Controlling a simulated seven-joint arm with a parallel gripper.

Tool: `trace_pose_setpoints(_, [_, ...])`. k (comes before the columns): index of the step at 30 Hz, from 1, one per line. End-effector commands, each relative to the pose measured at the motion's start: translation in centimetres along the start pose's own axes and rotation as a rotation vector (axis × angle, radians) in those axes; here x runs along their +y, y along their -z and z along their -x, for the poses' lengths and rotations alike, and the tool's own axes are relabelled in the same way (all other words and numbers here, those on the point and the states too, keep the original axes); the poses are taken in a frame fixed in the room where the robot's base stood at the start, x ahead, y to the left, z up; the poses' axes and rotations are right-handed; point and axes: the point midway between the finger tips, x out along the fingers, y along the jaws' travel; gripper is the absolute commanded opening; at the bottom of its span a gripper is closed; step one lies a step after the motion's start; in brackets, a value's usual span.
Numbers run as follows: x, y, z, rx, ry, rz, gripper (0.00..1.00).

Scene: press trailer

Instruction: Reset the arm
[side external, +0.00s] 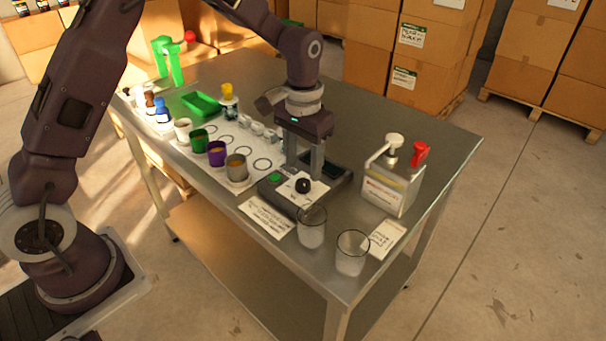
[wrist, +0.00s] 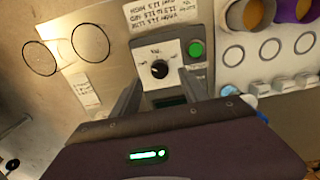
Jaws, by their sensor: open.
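My gripper (side external: 303,165) points down over the small hotplate-like device (side external: 338,190) on the metal table. In the side view its fingers come down just behind the device's front panel, which bears a black knob (side external: 303,186) and a green button (side external: 275,178). In the wrist view the two fingers (wrist: 158,92) are spread apart, with the knob (wrist: 160,69) and green button (wrist: 195,49) seen beyond them. Nothing shows between the fingers. Whether the fingertips touch the device cannot be told.
A row of coloured cups (side external: 217,153) stands left of the device. Two clear glasses (side external: 352,252) stand at the front, and a pump dispenser (side external: 390,185) at the right. A green tray (side external: 201,104) and green stand (side external: 167,60) are at the back left. The table's back right is clear.

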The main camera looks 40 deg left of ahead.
Motion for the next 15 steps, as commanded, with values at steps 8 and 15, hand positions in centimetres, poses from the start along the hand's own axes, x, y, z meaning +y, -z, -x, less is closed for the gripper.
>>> trace_pose_setpoints(8, [0.0, 0.0, 2.8, 0.000, 0.000, 0.000, 0.52])
trace_pose_setpoints(15, [0.0, -0.2, 3.2, 0.007, -0.001, 0.000, 0.52])
